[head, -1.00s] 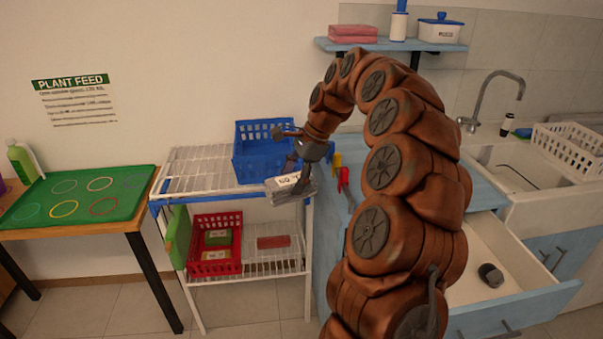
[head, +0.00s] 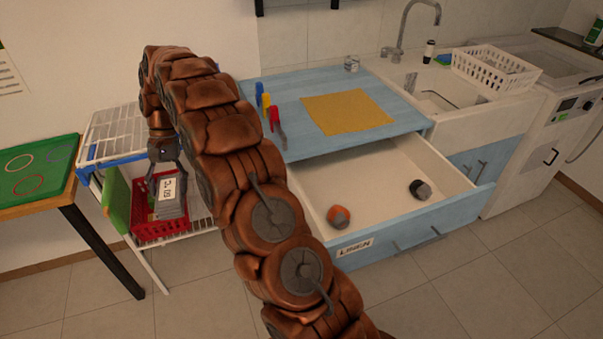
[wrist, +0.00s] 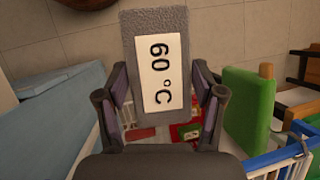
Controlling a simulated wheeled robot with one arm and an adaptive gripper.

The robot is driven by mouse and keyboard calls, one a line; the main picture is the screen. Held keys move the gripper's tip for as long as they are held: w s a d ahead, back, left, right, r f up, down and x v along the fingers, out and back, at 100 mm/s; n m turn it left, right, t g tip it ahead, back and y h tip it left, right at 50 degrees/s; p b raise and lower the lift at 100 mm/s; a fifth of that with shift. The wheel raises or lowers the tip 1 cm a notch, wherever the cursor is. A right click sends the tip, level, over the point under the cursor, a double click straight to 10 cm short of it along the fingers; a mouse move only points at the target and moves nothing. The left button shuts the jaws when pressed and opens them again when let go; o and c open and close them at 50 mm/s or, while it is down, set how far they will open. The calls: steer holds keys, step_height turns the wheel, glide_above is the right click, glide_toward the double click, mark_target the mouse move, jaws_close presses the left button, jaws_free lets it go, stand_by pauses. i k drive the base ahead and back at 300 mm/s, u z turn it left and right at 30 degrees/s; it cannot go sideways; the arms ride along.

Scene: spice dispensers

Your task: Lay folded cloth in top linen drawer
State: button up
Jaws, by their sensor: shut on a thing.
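My gripper (head: 166,172) is shut on a grey folded cloth (head: 170,209) with a white label. The cloth hangs below the gripper, in front of the wire rack and to the left of the drawer. In the wrist view the cloth (wrist: 160,22) sits between both fingers and its label (wrist: 162,72) reads "60 °C". The linen drawer (head: 357,202) under the blue counter is open, with a "LINEN" tag on its front. An orange-and-grey roll (head: 338,216) and a grey roll (head: 421,189) with an orange part lie inside, leaving bare floor around them.
A yellow cloth (head: 345,111) lies on the counter beside several coloured pegs. A red basket (head: 160,229) stands on the rack's lower shelf, behind the held cloth. A green board (head: 116,203) stands at the rack's left side. My arm crosses in front of the drawer's left side.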

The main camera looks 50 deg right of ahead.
mark_target(381, 209)
steer(key=k, duration=0.9)
steer(key=u, duration=1.3)
steer(key=i, duration=1.2)
steer(key=z, duration=2.6)
steer(key=i, duration=0.5)
steer(key=z, duration=0.05)
